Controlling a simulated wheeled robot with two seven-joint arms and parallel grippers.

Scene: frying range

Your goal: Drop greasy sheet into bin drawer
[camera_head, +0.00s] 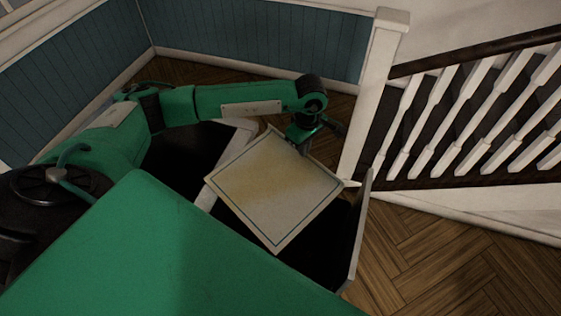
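The greasy sheet (272,190) is a cream square with a thin dark border and a yellowish stain. It is spread out flat over the open bin drawer (357,240), whose inside is dark and partly hidden beneath it. My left gripper (303,147) is at the sheet's far edge and appears shut on it; the fingertips are small and dark, so the grip is hard to make out. I cannot tell how far the sheet is above the drawer's rim. My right gripper is not in view.
A white newel post (377,90) and a stair railing (470,110) stand to the right, close to the drawer. Blue panelled walls (265,35) close off the back. Wooden floor (430,260) is bare at lower right.

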